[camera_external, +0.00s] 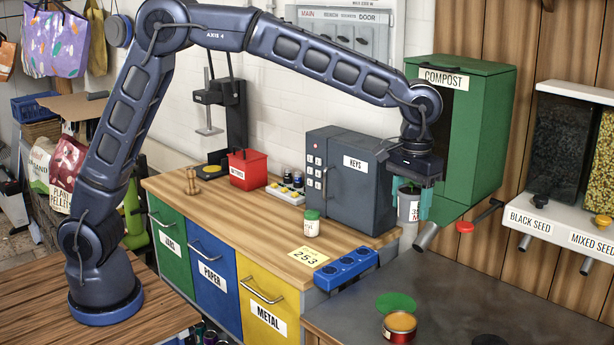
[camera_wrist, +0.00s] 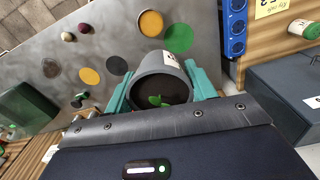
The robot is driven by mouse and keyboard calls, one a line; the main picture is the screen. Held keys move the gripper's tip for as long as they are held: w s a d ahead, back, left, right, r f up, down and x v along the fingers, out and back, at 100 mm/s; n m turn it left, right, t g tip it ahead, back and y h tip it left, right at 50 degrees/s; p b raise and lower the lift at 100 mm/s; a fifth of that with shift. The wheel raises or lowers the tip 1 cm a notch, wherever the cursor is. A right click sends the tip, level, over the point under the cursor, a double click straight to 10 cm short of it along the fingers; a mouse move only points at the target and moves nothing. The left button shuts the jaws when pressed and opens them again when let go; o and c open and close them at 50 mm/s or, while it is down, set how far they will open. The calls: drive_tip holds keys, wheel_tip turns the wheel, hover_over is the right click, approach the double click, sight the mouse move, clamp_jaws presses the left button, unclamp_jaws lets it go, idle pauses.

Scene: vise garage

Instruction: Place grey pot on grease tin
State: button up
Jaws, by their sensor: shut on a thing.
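The grey pot (camera_external: 409,203) is held upright between the teal fingers of my gripper (camera_external: 411,198), in the air near the compost bin. In the wrist view the pot (camera_wrist: 163,64) shows dark soil and a small green sprout inside, with a finger of my gripper (camera_wrist: 162,90) on each side. A red and gold tin (camera_external: 399,327), which looks like the grease tin, stands open on the dark metal table, below the pot and apart from it. It also shows in the wrist view as a round orange top (camera_wrist: 151,23). Its label cannot be read.
A green disc (camera_external: 396,302) lies beside the tin. Several round items lie on the dark table (camera_external: 480,270). A green compost bin (camera_external: 486,140) and a pipe (camera_external: 427,236) stand close to my gripper.

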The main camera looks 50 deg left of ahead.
drive_tip(key=s+d, duration=0.2)
drive_tip(key=d, duration=0.1)
approach(401, 323)
drive_tip(key=shift+m, duration=0.3)
wheel_tip(401, 323, down, 6)
drive_tip(key=shift+r, duration=0.25)
drive_tip(key=shift+f, duration=0.15)
drive_tip(key=o, duration=1)
drive_tip(key=shift+o, duration=0.2)
wheel_tip(401, 323, up, 12)
drive_tip(key=shift+a+r, duration=0.15)
drive_tip(key=shift+r, duration=0.05)
